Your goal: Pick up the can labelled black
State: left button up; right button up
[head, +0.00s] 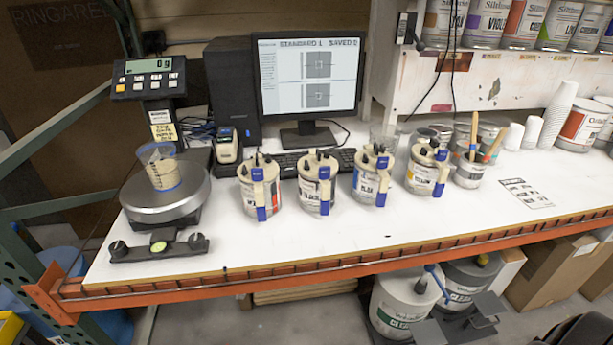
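The can labelled black (317,186) stands upright on the white table, in front of the keyboard. It is the second from the left in a row of similar white cans with dark tops and blue handles. Its label is small, but appears to read BLACK. Beside it stand a can with a red label patch (259,190) on its left and a can with a blue patch (371,179) on its right, with gaps between. Neither of my grippers shows in the head view.
A fourth can (427,171) stands further right, near small pots with brushes (469,174). A scale (165,203) bearing a cup (161,172) is at left. The monitor (307,77) stands behind. The table (330,237) is clear in front of the cans, up to its orange edge.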

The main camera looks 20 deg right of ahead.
aim_at(316, 195)
jog(key=u, duration=1.7)
jog(key=i, duration=0.75)
jog(key=z, duration=2.85)
